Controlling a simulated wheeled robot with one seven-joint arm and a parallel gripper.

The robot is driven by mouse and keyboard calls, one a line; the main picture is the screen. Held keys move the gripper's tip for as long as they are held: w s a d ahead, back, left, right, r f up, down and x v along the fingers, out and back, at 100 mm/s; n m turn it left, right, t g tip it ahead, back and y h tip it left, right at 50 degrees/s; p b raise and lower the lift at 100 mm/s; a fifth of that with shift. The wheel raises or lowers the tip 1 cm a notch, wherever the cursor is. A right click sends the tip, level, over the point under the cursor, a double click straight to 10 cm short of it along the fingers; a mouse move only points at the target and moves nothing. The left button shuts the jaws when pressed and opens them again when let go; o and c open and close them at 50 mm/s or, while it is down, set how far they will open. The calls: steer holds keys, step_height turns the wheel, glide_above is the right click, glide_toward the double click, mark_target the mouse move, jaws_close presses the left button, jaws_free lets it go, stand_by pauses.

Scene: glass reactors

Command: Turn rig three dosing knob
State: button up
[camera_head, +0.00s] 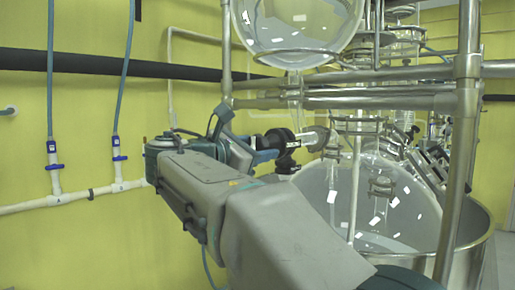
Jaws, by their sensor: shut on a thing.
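The dosing knob (282,137) is a dark round piece on a horizontal clear glass valve stem (312,137), below the upper glass vessel. My gripper (266,149) is at the knob from the left and is shut on it. My wrist and arm hide part of the gripper, so the exact finger contact is hard to see. No rig number is readable.
A round glass vessel (300,25) hangs above my gripper. Steel frame bars (400,75) and an upright post (461,150) stand close on the right. A large glass reactor (400,215) sits in a metal bath below. White wall pipes (80,198) run at left.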

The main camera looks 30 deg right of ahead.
steer(key=shift+f, duration=0.15)
steer(key=o, duration=1)
steer(key=b+v, duration=0.3)
steer(key=v, duration=1.1)
steer(key=shift+d, duration=0.1)
